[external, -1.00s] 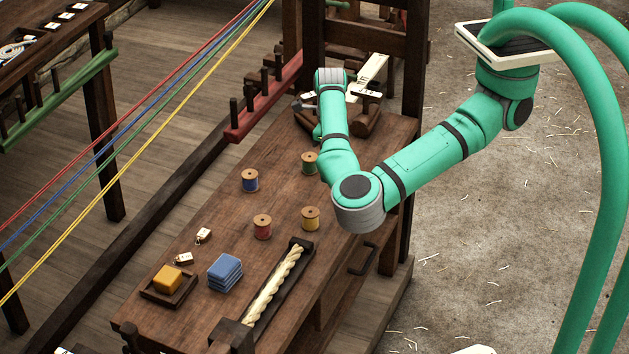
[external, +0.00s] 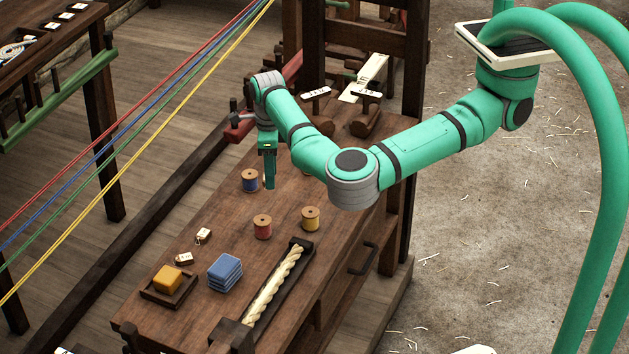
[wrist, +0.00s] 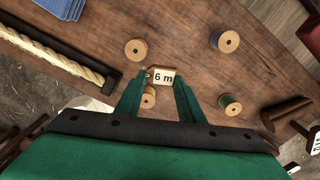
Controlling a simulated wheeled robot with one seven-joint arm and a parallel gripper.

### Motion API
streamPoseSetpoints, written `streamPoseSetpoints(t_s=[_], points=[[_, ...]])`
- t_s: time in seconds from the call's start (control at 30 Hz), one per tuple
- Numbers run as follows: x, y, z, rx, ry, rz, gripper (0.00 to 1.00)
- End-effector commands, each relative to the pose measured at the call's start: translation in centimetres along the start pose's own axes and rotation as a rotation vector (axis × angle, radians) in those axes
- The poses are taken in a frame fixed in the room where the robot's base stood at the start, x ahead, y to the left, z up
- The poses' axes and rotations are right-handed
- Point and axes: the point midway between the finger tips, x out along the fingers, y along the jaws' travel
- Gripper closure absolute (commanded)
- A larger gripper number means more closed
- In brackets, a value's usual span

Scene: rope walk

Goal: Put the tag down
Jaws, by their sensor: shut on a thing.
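My gripper (external: 268,183) hangs pointing down over the workbench (external: 225,325), close to the blue spool (external: 250,182) in the external view. In the wrist view its fingers (wrist: 160,82) are shut on a small pale tag (wrist: 163,76) marked "6 m". The tag looks held above the wood, among the spools. In the external view I cannot make out the tag clearly. Two other white tags, one (external: 204,235) and another (external: 184,259), lie on the bench left of the spools.
A red spool (external: 262,228) and a yellow spool (external: 310,219) stand nearby; a green spool (wrist: 230,104) shows in the wrist view. Blue folded cloths (external: 225,272), a dark tray (external: 157,294) with a yellow block and a rope in a trough (external: 300,246) occupy the near end.

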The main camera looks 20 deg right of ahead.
Motion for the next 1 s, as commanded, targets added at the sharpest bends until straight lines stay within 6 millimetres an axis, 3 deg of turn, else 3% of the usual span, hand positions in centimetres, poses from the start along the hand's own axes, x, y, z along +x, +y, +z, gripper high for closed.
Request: streamPoseSetpoints(t_s=[0.43,0.6,1.0], points=[[3.9,-2.3,8.3,-0.002,0.001,-0.001,0.86],[6.9,-2.9,10.6,-0.001,0.002,0.000,0.86],[9.7,-3.4,12.8,0.000,0.001,0.000,0.86]])
